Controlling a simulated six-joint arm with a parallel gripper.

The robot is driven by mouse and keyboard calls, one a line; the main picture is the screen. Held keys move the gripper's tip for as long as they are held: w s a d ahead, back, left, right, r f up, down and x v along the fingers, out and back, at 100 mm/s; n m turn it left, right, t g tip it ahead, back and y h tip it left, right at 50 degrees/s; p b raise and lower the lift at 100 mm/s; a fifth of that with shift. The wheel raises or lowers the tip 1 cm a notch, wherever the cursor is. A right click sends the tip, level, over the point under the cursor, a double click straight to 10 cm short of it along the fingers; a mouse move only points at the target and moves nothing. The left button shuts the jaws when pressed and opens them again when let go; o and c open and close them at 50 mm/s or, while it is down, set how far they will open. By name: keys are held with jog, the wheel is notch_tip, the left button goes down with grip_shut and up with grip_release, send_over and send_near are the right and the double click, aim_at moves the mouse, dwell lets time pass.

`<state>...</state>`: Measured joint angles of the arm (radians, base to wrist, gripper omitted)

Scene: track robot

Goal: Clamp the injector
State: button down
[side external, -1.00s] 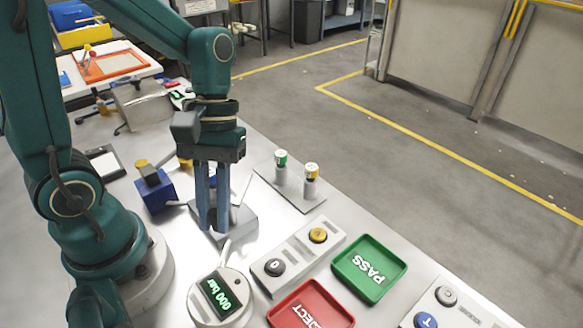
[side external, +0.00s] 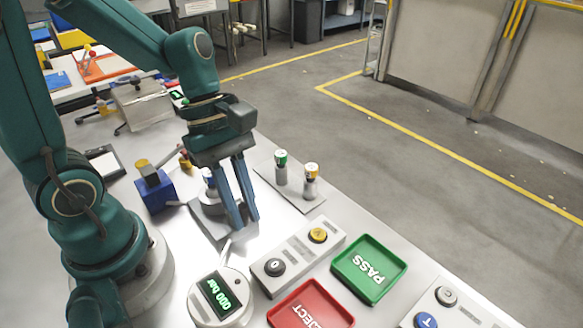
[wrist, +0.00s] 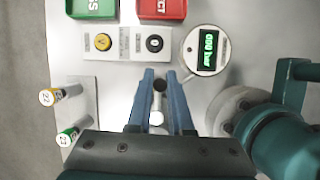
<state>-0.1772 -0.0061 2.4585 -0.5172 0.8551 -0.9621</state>
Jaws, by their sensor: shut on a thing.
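An injector with a blue-and-white cap (side external: 208,178) stands upright in the grey clamp fixture (side external: 206,226) on the bench. My gripper (side external: 246,224) is beside it on the right, with its blue fingers tilted and low, close to the fixture. In the side view the fingers hide most of the lever. I cannot tell how closely the clamp grips the injector.
Green-capped (side external: 281,162) and yellow-capped (side external: 311,176) injectors stand on a plate (side external: 300,206). A gauge (side external: 219,296) reads 000 bar beside a button box (side external: 297,257). Green PASS (side external: 368,267) and red REJECT (side external: 309,303) trays lie in front. A blue block (side external: 153,191) stands left.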

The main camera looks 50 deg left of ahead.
jog(key=shift+w+n, duration=0.25)
jog(key=shift+n, duration=0.15)
jog(key=c, duration=0.8)
grip_release()
jog(key=shift+v, duration=2.55)
jog(key=shift+s, duration=0.1)
